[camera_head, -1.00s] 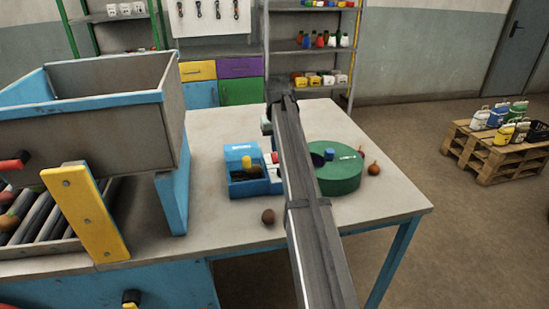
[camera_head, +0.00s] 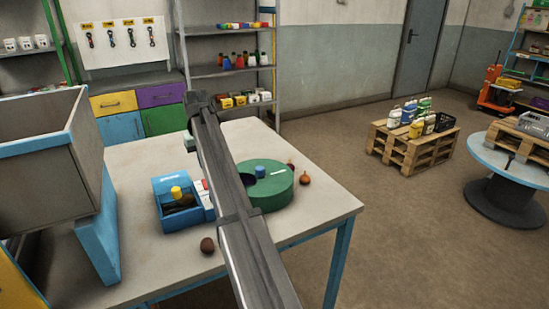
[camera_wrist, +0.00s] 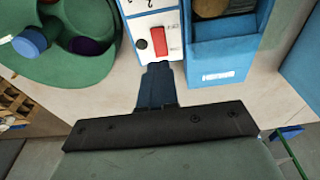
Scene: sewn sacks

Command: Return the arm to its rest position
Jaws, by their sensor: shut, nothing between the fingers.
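In the wrist view my gripper (camera_wrist: 158,70) is shut, with its dark fingers together and nothing between them. It points toward a white panel with a red switch (camera_wrist: 159,40); whether it touches the panel I cannot tell. In the head view my arm reaches across the table from the lower middle to the upper left, and my fingers cannot be made out there. The arm passes between a blue box with a yellow knob (camera_head: 170,217) and a round green thing with a blue knob (camera_head: 270,196). Both also show in the wrist view, the blue box (camera_wrist: 222,55) right and the green thing (camera_wrist: 55,75) left.
The pale table (camera_head: 135,235) has a brown round item (camera_head: 207,245) near its front and an orange-brown one (camera_head: 305,179) at right. A grey bin (camera_head: 40,185) stands at left. A pallet with bottles (camera_head: 405,150) and a round spool table (camera_head: 480,175) are on the floor.

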